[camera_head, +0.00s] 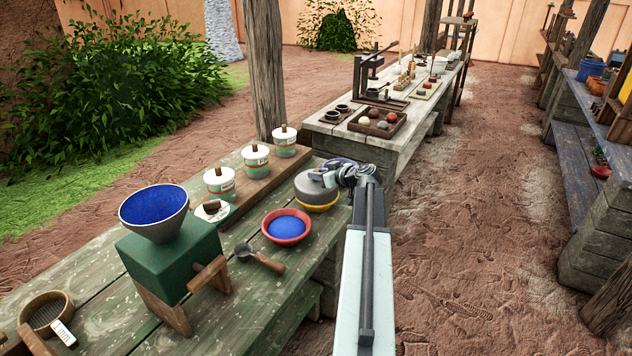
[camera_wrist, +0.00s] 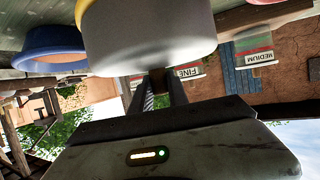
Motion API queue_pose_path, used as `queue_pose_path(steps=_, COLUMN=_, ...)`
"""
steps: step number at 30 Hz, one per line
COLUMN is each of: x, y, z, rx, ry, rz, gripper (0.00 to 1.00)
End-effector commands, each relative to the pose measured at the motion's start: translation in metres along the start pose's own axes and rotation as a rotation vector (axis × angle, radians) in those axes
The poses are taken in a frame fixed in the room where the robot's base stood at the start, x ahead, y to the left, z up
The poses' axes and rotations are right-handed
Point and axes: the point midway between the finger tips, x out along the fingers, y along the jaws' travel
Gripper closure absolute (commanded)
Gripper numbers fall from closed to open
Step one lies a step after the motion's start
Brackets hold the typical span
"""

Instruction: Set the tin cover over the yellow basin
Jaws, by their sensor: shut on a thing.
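The grey tin cover (camera_head: 311,187) is over the yellow basin (camera_head: 318,207) on the green bench. In the wrist view the cover (camera_wrist: 150,42) fills the upper middle, with a bit of yellow rim (camera_wrist: 82,11) showing at its left edge. My gripper (camera_head: 328,178) is above the cover. In the wrist view its jaws (camera_wrist: 160,92) are shut on the cover's brown knob (camera_wrist: 158,80). The cover hides most of the basin, and I cannot tell whether it fully touches the rim.
A red bowl with blue powder (camera_head: 287,227) and a scoop (camera_head: 260,258) are nearer. A blue basin (camera_head: 342,162) is just behind. Several labelled tubs (camera_head: 219,183) line the back. A green mill with a blue hopper (camera_head: 155,213) stands left. The dirt floor at right is clear.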

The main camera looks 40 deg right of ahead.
Motion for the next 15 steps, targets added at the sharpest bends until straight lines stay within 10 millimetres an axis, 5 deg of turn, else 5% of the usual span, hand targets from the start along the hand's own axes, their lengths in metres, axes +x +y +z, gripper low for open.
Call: queue_pose_path(steps=15, x=0.002, y=0.002, z=0.009, rx=0.002, ry=0.000, rz=0.004, gripper=1.00)
